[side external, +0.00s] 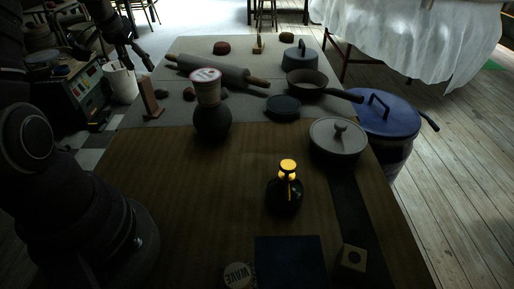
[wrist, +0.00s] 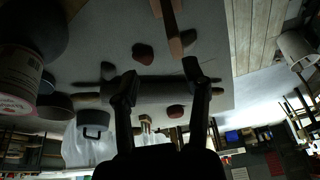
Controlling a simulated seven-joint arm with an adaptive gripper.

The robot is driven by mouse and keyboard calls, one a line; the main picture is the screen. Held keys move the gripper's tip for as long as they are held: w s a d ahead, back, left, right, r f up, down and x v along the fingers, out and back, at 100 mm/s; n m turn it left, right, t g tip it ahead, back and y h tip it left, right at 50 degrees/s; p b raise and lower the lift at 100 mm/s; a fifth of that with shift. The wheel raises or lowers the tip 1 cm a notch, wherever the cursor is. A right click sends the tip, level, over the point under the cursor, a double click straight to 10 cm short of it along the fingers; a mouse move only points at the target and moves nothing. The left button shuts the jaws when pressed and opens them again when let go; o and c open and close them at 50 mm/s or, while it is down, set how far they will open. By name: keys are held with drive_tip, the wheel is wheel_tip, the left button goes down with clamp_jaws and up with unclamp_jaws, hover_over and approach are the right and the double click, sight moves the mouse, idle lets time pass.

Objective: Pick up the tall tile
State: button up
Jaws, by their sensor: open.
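The tall tile (side external: 150,98) looks like a narrow brown upright slab, standing near the left edge of the grey cloth in the side view. A long brown piece at the top of the wrist view (wrist: 172,28) appears to be the same tile; its upper part is cut off by the frame. My gripper (side external: 140,60) is at upper left in the side view, above the tile and apart from it. In the wrist view my gripper (wrist: 160,68) has its two fingers spread with nothing held between them.
A rolling pin (side external: 215,70) and dark lumps (side external: 189,94) lie close by on the cloth. A dark round vase (side external: 212,122) with a labelled can (side external: 206,87) on top stands right of the tile. Lidded pots (side external: 338,138) are farther right.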

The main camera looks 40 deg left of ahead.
sight(155, 109)
drive_tip(key=x, duration=0.3)
drive_tip(key=s+x, duration=0.1)
drive_tip(key=x, duration=0.3)
drive_tip(key=s+a+x, duration=0.1)
drive_tip(key=x, duration=0.3)
drive_tip(key=shift+f, duration=0.3)
clamp_jaws()
